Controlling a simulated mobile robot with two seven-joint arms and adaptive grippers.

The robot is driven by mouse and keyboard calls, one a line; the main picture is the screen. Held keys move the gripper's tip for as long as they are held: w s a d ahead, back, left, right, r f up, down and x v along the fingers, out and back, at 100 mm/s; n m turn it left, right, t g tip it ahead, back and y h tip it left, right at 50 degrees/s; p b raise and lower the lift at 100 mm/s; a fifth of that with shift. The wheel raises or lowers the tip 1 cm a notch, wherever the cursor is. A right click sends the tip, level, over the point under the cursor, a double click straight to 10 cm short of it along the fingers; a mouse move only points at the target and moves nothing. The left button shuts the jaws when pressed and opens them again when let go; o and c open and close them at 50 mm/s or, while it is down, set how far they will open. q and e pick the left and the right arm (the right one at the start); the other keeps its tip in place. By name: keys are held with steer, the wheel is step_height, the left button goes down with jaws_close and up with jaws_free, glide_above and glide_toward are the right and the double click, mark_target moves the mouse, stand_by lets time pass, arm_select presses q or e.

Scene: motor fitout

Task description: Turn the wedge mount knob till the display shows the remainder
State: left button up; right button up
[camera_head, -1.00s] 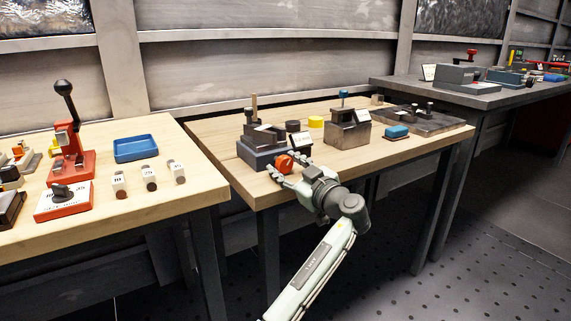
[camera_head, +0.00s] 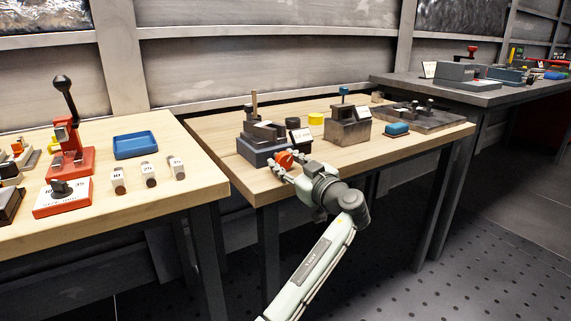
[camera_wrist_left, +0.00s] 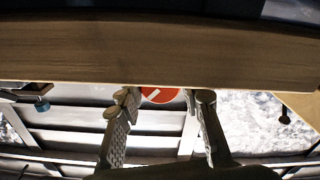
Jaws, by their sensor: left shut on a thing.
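The wedge mount (camera_head: 258,147) is a dark blue-grey block with stepped grey pieces and an upright brown pin, at the left of the middle wooden table. Its round orange-red knob (camera_head: 285,160) is on the front side, facing me. My left gripper (camera_head: 287,168) is shut on the knob, one finger on either side. In the left wrist view the knob (camera_wrist_left: 158,95) shows a pale pointer line and sits between the two fingers (camera_wrist_left: 165,98), partly cut off by the table edge. A small dark display (camera_head: 301,136) stands beside the mount; its text is too small to read. My right gripper is not in view.
A second metal block (camera_head: 348,130) with a blue-topped pin stands to the right, with a yellow cylinder (camera_head: 316,119) behind. A blue piece (camera_head: 397,129) lies farther right. The left table (camera_head: 130,215) holds a red lever press, a blue tray (camera_head: 135,146) and several numbered weights.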

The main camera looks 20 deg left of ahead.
arm_select(q)
steer(key=shift+f+m, duration=0.1)
steer(key=shift+m, duration=0.2)
steer(key=shift+m+b, duration=0.35)
steer(key=shift+m, duration=2.15)
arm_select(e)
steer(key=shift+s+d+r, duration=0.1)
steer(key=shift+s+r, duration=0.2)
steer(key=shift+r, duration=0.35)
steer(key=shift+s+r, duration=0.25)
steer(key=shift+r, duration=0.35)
arm_select(q)
steer(key=o, duration=0.9)
steer(key=shift+s+d, duration=0.1)
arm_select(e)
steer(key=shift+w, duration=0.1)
arm_select(q)
steer(key=v, duration=1.2)
